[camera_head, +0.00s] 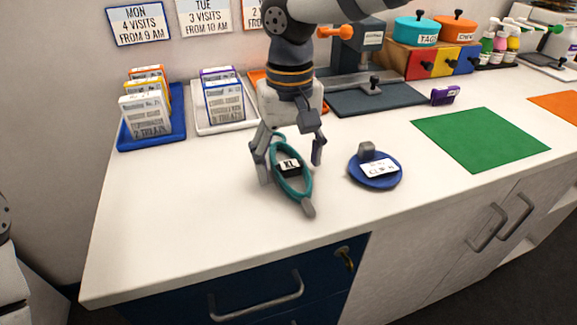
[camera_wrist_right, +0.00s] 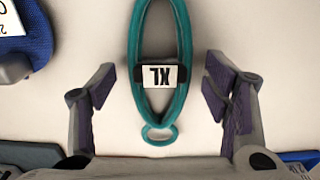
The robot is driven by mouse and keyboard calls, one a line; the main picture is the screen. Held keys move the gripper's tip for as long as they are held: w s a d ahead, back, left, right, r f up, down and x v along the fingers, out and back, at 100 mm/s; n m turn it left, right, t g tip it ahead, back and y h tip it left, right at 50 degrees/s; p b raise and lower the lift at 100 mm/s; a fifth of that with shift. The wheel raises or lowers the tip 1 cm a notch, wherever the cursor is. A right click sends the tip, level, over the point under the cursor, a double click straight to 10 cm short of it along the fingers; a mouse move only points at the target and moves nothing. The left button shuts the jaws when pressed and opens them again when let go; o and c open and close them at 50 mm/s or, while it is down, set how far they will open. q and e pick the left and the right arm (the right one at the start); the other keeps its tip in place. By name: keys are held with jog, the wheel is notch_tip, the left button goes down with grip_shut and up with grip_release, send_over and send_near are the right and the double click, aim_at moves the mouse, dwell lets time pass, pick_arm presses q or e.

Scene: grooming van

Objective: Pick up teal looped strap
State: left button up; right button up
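The teal looped strap (camera_head: 307,183) lies on the white counter, with a black band and a white XL label across its middle. It also shows in the right wrist view (camera_wrist_right: 185,50), with a small ring at its lower end. My right gripper (camera_head: 291,170) is open above the strap, its fingers on either side. In the right wrist view the fingers (camera_wrist_right: 161,92) stand well apart, with the strap between them and clear of both. My left gripper is not in view; only a bit of my left arm shows at the left edge.
A round blue disc (camera_head: 385,182) with a grey knob and a label lies just right of the strap. Behind stand a blue tray (camera_head: 178,130) and a white tray (camera_head: 205,127) with boxed cards. A green mat (camera_head: 480,138) lies right. The front counter at left is clear.

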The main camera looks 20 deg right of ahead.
aim_at(289, 164)
jog(key=c, duration=1.3)
notch_tip(289, 164, up, 4)
jog(key=shift+f, duration=0.2)
jog(key=s+r, duration=0.1)
jog(key=s+r+p, duration=0.1)
jog(key=r, duration=0.1)
jog(key=s+a+r, duration=0.1)
jog(key=r, duration=0.1)
jog(key=shift+s, duration=0.35)
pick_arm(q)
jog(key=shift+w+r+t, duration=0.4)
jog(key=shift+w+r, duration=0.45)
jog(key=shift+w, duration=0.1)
pick_arm(e)
jog(key=s+r, duration=0.1)
jog(key=s, duration=0.2)
jog(key=s+a+r, duration=0.1)
jog(key=s+r, duration=0.1)
jog(key=s, duration=0.1)
jog(key=s+a+r, duration=0.1)
jog(key=s, duration=0.3)
jog(key=shift+a+r, duration=0.2)
